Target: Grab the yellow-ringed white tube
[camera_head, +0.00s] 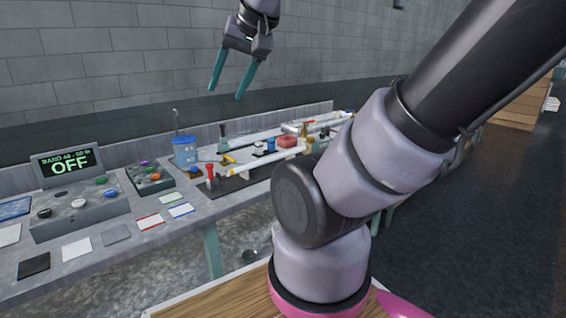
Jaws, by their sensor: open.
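A white tube (266,161) lies lengthwise on the bench, with a yellow band at its near left end. A second long white tube (262,138) lies behind it, with a yellow piece (228,159) near its left end. At this size I cannot tell for sure which one carries the yellow ring. My gripper (225,94) is open and empty, its two teal fingers pointing down. It hangs high in front of the wall, well above the bench and apart from the tubes. My arm hides the right part of the bench.
A control box (80,208) with a display reading OFF stands at left, beside a smaller button box (150,178). A blue container (185,151), a red-topped piece (210,177) and a red block (287,141) are near the tubes. Flat cards lie along the front.

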